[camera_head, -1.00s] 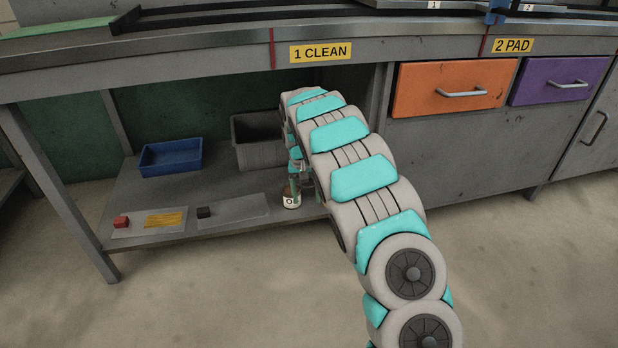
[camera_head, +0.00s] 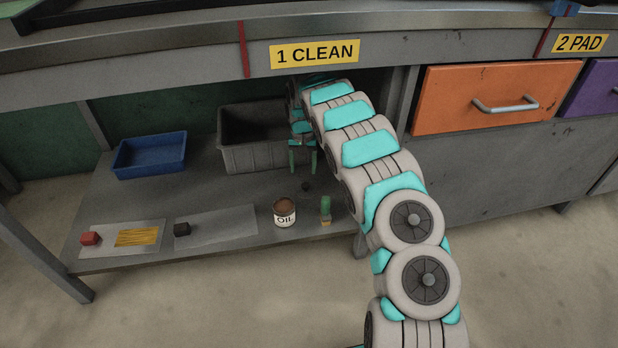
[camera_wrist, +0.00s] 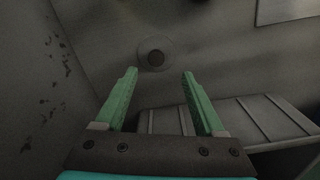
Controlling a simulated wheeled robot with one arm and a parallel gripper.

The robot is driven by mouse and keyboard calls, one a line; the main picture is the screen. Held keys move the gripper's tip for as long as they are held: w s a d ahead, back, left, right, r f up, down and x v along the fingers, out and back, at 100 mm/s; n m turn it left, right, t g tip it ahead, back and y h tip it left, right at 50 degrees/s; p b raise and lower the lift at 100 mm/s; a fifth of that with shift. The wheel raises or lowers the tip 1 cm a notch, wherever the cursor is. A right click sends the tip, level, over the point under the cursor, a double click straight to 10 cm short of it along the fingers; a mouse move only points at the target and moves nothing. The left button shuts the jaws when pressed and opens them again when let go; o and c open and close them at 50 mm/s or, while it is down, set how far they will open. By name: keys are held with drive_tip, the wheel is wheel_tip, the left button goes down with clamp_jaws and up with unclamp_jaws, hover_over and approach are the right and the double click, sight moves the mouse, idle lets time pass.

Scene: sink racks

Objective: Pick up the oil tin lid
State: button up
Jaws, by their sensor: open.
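The oil tin (camera_head: 284,213) stands upright on the lower shelf near its front edge, with a white label and a brown top. A small dark round piece (camera_head: 306,186), which looks like the lid, lies on the shelf behind the tin.
A grey ribbed bin (camera_head: 236,160) stands close beside my gripper. A green and yellow item (camera_head: 325,211) stands right of the tin. A blue tray (camera_head: 150,155) and two mats with small blocks lie left. The bench top overhangs the shelf.

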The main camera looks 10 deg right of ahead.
sight(305, 185)
drive_tip(key=shift+w+f, duration=0.15)
drive_tip(key=shift+f, duration=0.15)
drive_tip(key=f, duration=0.4)
drive_tip(key=f+b, duration=0.1)
drive_tip(key=f, duration=0.2)
drive_tip(key=shift+d+f, duration=0.1)
drive_tip(key=shift+d, duration=0.2)
drive_tip(key=shift+c, duration=0.3)
clamp_jaws()
drive_tip(key=shift+s, duration=0.2)
